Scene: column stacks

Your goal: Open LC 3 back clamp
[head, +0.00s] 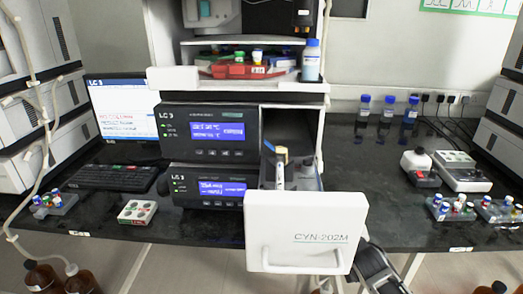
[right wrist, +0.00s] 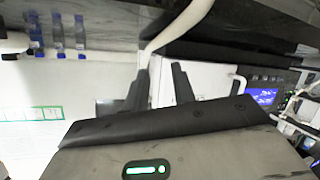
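The LC 3 stack stands in the middle of the head view, with two black modules (head: 210,130) showing blue screens. Its white drawer (head: 305,225), marked CYN-202M, is pulled out to the front. A column with a yellow part (head: 281,158) stands upright in the drawer. The back clamp is too small to make out, so I cannot tell its state. My right gripper (right wrist: 160,72) has its two dark fingers apart, beside the white drawer handle (right wrist: 180,25). In the head view a dark part of my right arm shows at the drawer's lower right. My left gripper is out of view.
A monitor (head: 122,107) and keyboard (head: 112,177) stand left of the stack. Blue-capped bottles (head: 388,103) stand at the back right.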

